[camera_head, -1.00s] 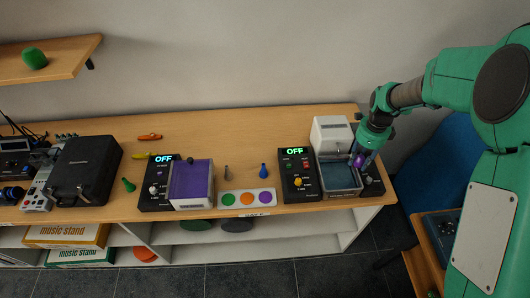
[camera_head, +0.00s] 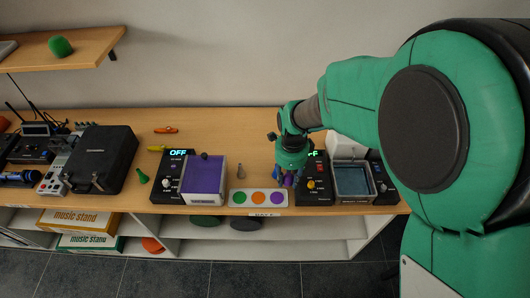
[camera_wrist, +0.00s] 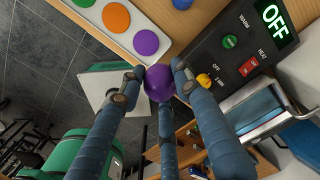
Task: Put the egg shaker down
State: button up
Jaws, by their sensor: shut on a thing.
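The purple egg shaker (camera_wrist: 158,83) is held between the blue fingers of my gripper (camera_wrist: 155,72) in the wrist view. In the head view my gripper (camera_head: 286,178) hangs just behind the right end of the white strip, and the egg (camera_head: 288,181) shows small between its fingers. The white strip (camera_head: 233,198) bears a green, an orange and a purple disc. The purple disc (camera_wrist: 146,42) shows bare beside the egg in the wrist view. The height of the egg above the strip is hard to tell.
Right of the strip stands a black control box (camera_head: 314,196) with an open metal basin (camera_head: 353,181). Left is a purple-topped box (camera_head: 204,176). A small brown peg (camera_head: 240,171) stands behind the strip. A blue piece (camera_wrist: 182,4) lies near my gripper.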

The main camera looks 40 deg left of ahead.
jog(key=shift+n, duration=0.6)
jog(key=s+f, duration=0.1)
jog(key=s, duration=0.1)
jog(key=s+a+f, duration=0.1)
jog(key=s, duration=0.1)
jog(key=s+a+f, duration=0.1)
jog(key=s, duration=0.1)
jog(key=shift+s+a+f, duration=0.2)
jog(key=shift+s+f, duration=0.1)
jog(key=shift+f, duration=0.75)
jog(key=shift+a, duration=0.1)
send_over(260, 170)
jog(key=shift+f, duration=0.75)
jog(key=shift+s, duration=0.1)
jog(key=shift+f+b, duration=0.3)
jog(key=shift+f, duration=1.45)
jog(key=shift+f, duration=0.15)
